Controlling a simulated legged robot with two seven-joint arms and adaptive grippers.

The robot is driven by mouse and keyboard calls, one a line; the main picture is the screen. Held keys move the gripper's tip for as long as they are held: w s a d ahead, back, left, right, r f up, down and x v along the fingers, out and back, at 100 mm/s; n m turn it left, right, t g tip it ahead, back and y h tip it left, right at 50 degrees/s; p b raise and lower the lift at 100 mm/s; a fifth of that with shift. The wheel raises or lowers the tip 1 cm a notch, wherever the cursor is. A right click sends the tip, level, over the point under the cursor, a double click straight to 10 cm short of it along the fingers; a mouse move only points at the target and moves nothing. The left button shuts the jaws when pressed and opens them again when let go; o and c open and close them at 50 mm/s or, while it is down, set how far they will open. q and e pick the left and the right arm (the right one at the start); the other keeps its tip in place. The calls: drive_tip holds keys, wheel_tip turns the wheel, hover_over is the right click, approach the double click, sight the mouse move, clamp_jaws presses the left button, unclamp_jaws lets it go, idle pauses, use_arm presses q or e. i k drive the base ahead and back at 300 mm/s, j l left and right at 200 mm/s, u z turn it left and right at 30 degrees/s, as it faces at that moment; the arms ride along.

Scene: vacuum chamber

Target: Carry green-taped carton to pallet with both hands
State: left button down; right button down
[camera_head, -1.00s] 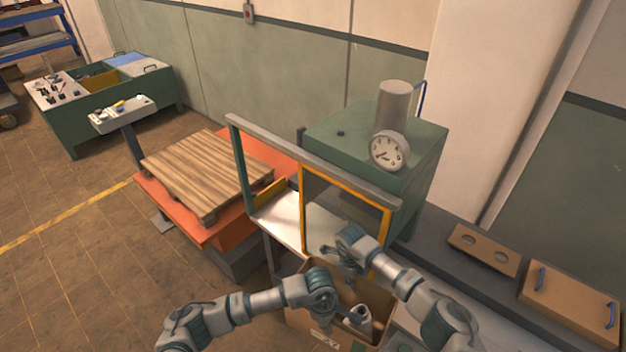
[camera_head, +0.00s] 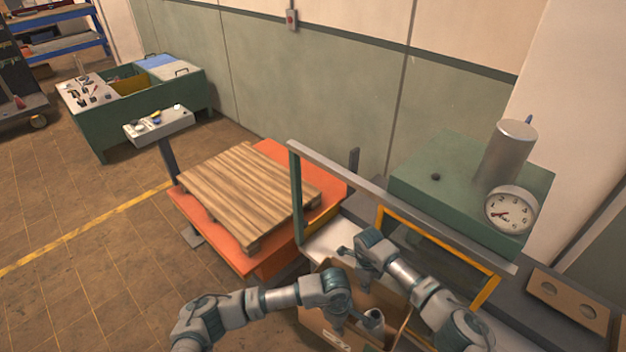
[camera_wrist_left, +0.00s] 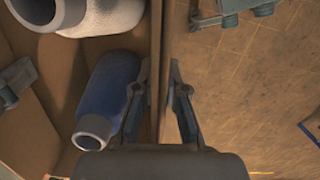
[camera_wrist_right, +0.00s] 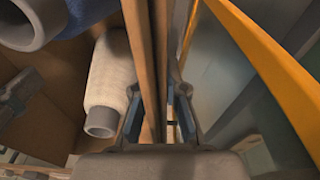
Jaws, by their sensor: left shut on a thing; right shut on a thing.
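The open carton (camera_head: 318,325) is at the bottom middle of the head view, with yarn cones inside. No green tape can be made out. My left gripper (camera_head: 340,318) is shut on its near wall; the left wrist view shows the fingers on both sides of the wall (camera_wrist_left: 157,90), a blue cone (camera_wrist_left: 108,95) beside them. My right gripper (camera_head: 350,257) is shut on the far wall (camera_wrist_right: 145,70), with a cream cone (camera_wrist_right: 108,85) inside. The wooden pallet (camera_head: 245,190) lies bare on an orange platform (camera_head: 190,218), left of and beyond the carton.
An orange-yellow framed window (camera_head: 440,255) stands close to my right gripper. A control pedestal (camera_head: 160,125) stands beyond the pallet. Floor left of the platform is clear.

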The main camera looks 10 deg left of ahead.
sight(237, 185)
drive_tip(key=i+j, duration=0.2)
drive_tip(key=j, duration=0.2)
drive_tip(key=i+j, duration=0.2)
drive_tip(key=j, duration=0.15)
drive_tip(key=i+j, duration=0.2)
drive_tip(key=j, duration=0.2)
drive_tip(key=i+j, duration=0.2)
drive_tip(key=j, duration=0.2)
drive_tip(key=i+j, duration=0.2)
drive_tip(key=j, duration=0.2)
drive_tip(key=i+j+u, duration=0.1)
drive_tip(key=j, duration=0.25)
drive_tip(key=i+j+z, duration=0.2)
drive_tip(key=i+j, duration=0.15)
drive_tip(key=j, duration=0.25)
drive_tip(key=i+j+z, duration=0.15)
drive_tip(key=j, duration=0.2)
drive_tip(key=i+j+z, duration=0.2)
drive_tip(key=j, duration=0.45)
drive_tip(key=i+j+z, duration=0.1)
drive_tip(key=i+j, duration=0.15)
drive_tip(key=j, duration=0.15)
